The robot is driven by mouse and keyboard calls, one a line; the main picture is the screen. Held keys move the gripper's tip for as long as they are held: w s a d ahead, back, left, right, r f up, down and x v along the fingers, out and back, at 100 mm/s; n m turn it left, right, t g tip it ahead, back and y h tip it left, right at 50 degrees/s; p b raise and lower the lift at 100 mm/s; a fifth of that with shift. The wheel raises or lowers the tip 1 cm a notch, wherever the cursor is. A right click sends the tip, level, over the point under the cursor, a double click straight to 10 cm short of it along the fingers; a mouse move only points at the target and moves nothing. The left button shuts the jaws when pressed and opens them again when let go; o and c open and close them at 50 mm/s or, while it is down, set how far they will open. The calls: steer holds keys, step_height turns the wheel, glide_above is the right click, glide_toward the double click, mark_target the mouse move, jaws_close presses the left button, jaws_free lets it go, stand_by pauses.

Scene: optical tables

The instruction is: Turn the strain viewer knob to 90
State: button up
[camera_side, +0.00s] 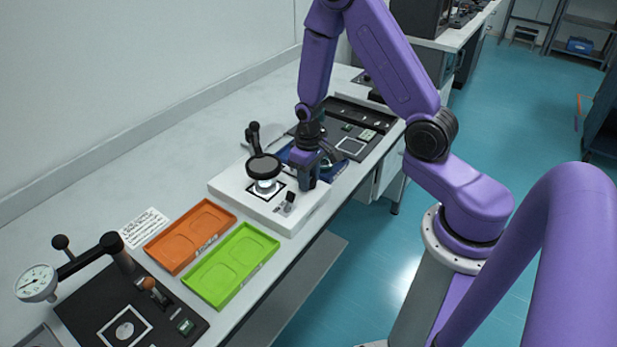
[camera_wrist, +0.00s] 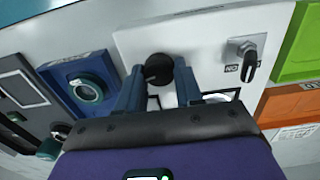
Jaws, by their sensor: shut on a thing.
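The strain viewer is a white box (camera_side: 240,197) with a black round head (camera_side: 263,166) over a lit stage. In the wrist view its white top (camera_wrist: 205,38) carries a small black round knob (camera_wrist: 158,66). My gripper (camera_side: 309,181) points down at the viewer's right rear part. In the wrist view my gripper (camera_wrist: 159,71) has its two blue fingers on either side of the knob, shut on it. The knob's angle and any scale marks cannot be read. In the side view the fingers hide the knob.
A switch lever (camera_wrist: 249,66) with a label sits on the same box. A blue device (camera_wrist: 84,86) stands close behind my gripper. Orange (camera_side: 176,262) and green (camera_side: 216,290) trays lie in front. A dial gauge stand (camera_side: 70,268) is at the near left.

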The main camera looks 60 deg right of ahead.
steer(key=shift+m, duration=1.1)
steer(key=o, duration=1)
steer(key=shift+o, duration=0.2)
steer(key=shift+r, duration=0.15)
step_height(320, 180, up, 17)
steer(key=shift+r, duration=0.1)
